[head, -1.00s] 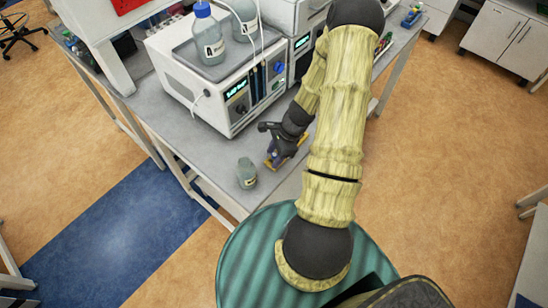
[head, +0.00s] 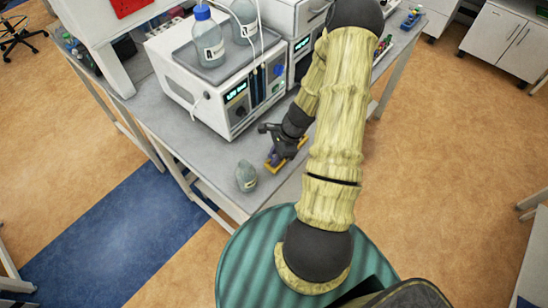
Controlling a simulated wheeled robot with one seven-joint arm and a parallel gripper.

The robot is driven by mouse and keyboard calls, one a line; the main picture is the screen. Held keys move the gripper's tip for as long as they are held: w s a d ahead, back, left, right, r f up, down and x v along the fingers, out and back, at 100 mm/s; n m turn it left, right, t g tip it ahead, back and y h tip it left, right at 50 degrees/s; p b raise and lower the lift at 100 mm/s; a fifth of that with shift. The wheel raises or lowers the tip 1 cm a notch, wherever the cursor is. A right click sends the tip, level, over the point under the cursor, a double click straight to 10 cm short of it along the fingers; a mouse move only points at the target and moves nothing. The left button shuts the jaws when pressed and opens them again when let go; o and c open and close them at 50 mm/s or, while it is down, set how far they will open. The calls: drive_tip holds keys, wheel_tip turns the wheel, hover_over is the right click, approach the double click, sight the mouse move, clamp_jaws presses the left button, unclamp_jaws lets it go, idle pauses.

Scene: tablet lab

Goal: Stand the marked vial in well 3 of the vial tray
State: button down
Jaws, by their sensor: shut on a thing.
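My gripper (head: 278,148) is low over the bench, above a small yellow tray (head: 269,167), which I take to be the vial tray. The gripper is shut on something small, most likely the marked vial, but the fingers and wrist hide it. A bluish-purple patch shows between the fingers and the tray; I cannot tell whether it belongs to a vial or to the tray. The wells, their numbers and any mark are too small to read. I cannot tell whether the held thing touches the tray.
A white instrument (head: 205,85) with bottles on top stands close behind the gripper. My arm covers the bench to the right of the tray.

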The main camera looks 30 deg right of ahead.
drive_tip(key=shift+w+r, duration=0.1)
drive_tip(key=shift+r, duration=0.65)
wheel_tip(320, 180, up, 8)
drive_tip(key=shift+r+b, duration=0.1)
drive_tip(key=shift+b, duration=0.65)
